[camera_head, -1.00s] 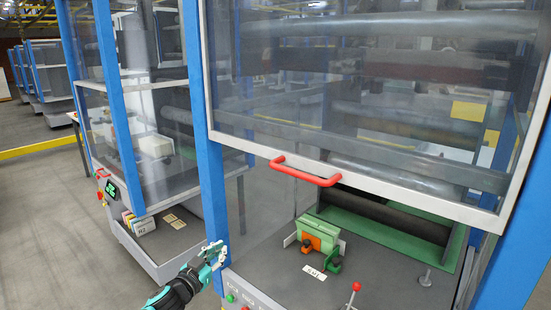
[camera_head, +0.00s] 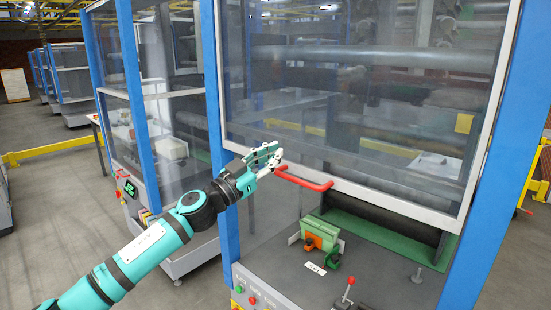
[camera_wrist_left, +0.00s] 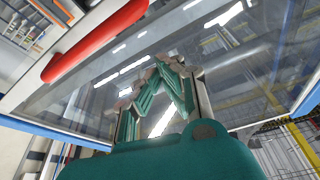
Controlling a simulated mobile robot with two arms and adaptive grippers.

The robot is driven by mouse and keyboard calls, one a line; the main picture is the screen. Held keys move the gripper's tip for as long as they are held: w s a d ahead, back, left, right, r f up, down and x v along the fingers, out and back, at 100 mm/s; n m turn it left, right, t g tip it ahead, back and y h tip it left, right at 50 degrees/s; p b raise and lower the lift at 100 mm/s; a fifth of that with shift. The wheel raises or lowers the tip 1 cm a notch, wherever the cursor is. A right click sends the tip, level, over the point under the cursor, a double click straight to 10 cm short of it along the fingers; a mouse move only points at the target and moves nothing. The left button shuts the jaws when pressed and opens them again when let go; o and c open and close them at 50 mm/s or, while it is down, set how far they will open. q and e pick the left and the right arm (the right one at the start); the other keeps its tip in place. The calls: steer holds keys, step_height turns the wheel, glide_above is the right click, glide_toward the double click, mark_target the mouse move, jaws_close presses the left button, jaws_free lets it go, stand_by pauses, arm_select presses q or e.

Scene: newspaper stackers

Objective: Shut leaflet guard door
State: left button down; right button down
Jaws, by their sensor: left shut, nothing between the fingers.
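The leaflet guard door (camera_head: 360,110) is a clear panel in a grey frame, raised part-way, with an open gap below its bottom rail (camera_head: 390,198). A red handle (camera_head: 304,181) sits on that rail. My left gripper (camera_head: 276,152) is shut and empty, just above and left of the handle's left end, in front of the door panel. In the left wrist view the shut fingers (camera_wrist_left: 165,75) are seen against the clear panel (camera_wrist_left: 215,50), and the red handle (camera_wrist_left: 95,40) passes at upper left, apart from the fingers. My right gripper is not in view.
Under the door are a green and orange block (camera_head: 320,235), a labelled deck (camera_head: 300,275) and a red-knobbed lever (camera_head: 349,284). Blue posts (camera_head: 214,140) (camera_head: 490,150) flank the door. A similar machine stands at left, with open floor before it.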

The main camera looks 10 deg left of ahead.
mark_target(292, 152)
arm_select(q)
steer(key=shift+x, duration=1.1)
steer(key=f, duration=0.3)
steer(key=shift+w+a+f, duration=0.15)
steer(key=shift+a+f, duration=0.05)
steer(key=shift+a, duration=0.15)
steer(key=shift+a+f, duration=0.1)
steer(key=shift+f, duration=0.2)
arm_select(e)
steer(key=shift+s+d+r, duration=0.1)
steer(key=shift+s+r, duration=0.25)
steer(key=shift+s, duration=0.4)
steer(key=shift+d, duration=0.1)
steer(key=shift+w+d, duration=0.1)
